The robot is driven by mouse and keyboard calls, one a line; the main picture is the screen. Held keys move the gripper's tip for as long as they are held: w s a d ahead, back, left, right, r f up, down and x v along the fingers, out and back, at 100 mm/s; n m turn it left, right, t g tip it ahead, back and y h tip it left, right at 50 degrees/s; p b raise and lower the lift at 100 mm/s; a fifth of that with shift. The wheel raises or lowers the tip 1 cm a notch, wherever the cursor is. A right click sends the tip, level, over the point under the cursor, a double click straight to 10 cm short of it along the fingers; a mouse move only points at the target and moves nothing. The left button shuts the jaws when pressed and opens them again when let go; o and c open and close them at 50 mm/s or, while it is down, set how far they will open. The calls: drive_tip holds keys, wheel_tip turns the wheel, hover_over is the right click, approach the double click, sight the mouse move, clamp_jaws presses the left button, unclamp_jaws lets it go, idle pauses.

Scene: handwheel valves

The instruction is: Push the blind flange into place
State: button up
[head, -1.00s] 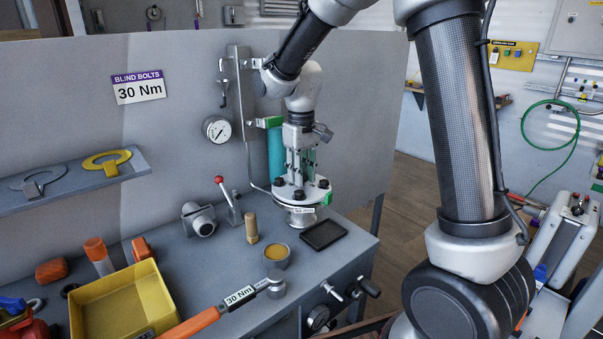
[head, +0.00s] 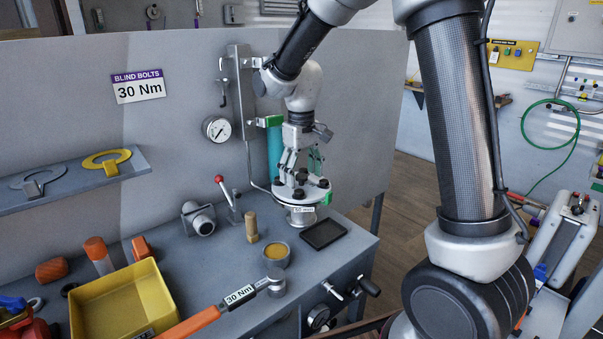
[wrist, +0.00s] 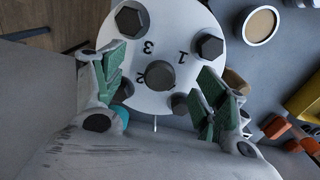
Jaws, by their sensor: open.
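The blind flange (head: 312,193) is a white disc with dark hex bolts around its face, level on top of the pipe stub (head: 301,216) on the bench. In the wrist view its face (wrist: 180,30) shows the numbers 1, 2 and 3 and a dark round knob (wrist: 160,75) near the middle. My gripper (head: 300,172) is directly above the flange, pointing down. Its green-padded fingers (wrist: 161,87) are spread on either side of the knob, apart from it. The seam under the flange is too small to judge.
A yellow bin (head: 120,305) sits at front left.

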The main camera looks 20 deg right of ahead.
drive_tip(key=shift+r, duration=4)
